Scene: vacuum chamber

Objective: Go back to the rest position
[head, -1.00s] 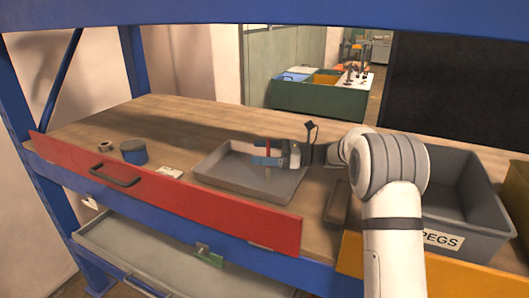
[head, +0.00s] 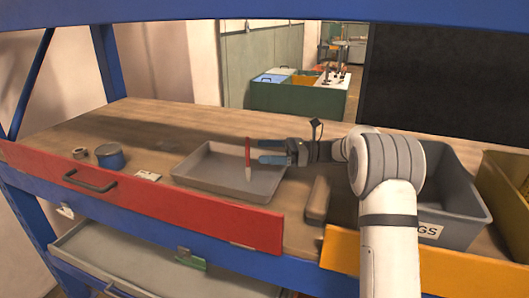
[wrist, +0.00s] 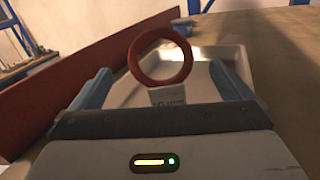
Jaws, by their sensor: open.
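My gripper (head: 270,159) is open and empty over the right part of a shallow grey tray (head: 200,186) on the wooden bench. A thin red upright thing with a pale lower end (head: 247,152) stands in the tray, just left of my fingertips. In the wrist view it shows as a red ring (wrist: 134,62) above a small pale part with unreadable marks. My two blue fingers (wrist: 160,72) lie apart on either side of it in that view. The ring appears clear of both fingers. The wrist view also shows the tray (wrist: 205,60) behind the ring.
A red drawer front (head: 140,195) runs along the front left. A blue round tin (head: 110,156), a small ring-shaped roll (head: 80,153) and a white card (head: 147,175) lie left of the tray. A brown block (head: 318,198) and a grey bin (head: 455,205) are to the right.

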